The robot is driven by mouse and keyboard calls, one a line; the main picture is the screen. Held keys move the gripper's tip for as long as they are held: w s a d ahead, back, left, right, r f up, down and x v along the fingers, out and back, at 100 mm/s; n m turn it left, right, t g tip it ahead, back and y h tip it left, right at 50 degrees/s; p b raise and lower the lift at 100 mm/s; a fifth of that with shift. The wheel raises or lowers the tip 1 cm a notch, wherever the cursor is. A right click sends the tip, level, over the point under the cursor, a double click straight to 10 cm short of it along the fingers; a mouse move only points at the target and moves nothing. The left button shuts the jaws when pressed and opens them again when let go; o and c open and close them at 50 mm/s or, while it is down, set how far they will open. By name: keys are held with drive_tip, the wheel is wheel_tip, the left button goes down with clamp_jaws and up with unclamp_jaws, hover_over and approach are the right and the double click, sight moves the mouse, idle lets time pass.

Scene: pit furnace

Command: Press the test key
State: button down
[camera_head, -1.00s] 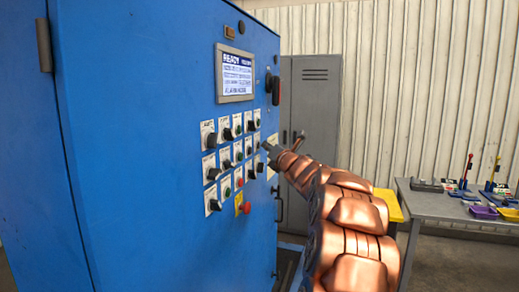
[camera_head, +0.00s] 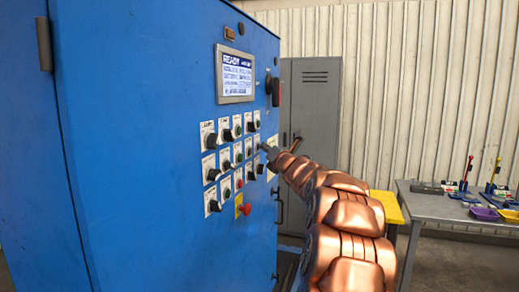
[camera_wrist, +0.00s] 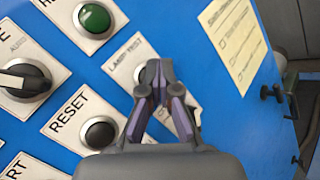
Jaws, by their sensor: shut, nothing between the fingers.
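The test key's white plate, labelled LAMP TEST (camera_wrist: 123,60), is on the blue panel in the wrist view. My gripper (camera_wrist: 156,70) is shut and empty, with its fingertips over that plate. They hide most of the key, so I cannot tell whether they touch it or whether it is pressed. In the head view my gripper (camera_head: 266,148) is at the right edge of the key rows on the blue cabinet (camera_head: 140,130).
A black RESET button (camera_wrist: 99,133) sits below left of the fingertips and a green button (camera_wrist: 94,18) above left. A paper note (camera_wrist: 233,40) is at right. The cabinet's screen (camera_head: 236,75) reads READY. A red emergency button (camera_head: 244,209) is lower on the panel.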

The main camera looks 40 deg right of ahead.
drive_tip(key=shift+w+a, duration=0.1)
idle(0.6)
drive_tip(key=shift+s+d, duration=0.3)
drive_tip(key=shift+s, duration=0.35)
drive_tip(key=shift+s+d, duration=0.1)
drive_tip(key=s, duration=0.1)
drive_tip(key=s+d, duration=0.1)
drive_tip(key=s, duration=0.1)
drive_tip(key=s+d, duration=0.1)
drive_tip(key=shift+s+d, duration=0.1)
drive_tip(key=shift+s, duration=0.05)
drive_tip(key=shift+s, duration=0.1)
idle(0.9)
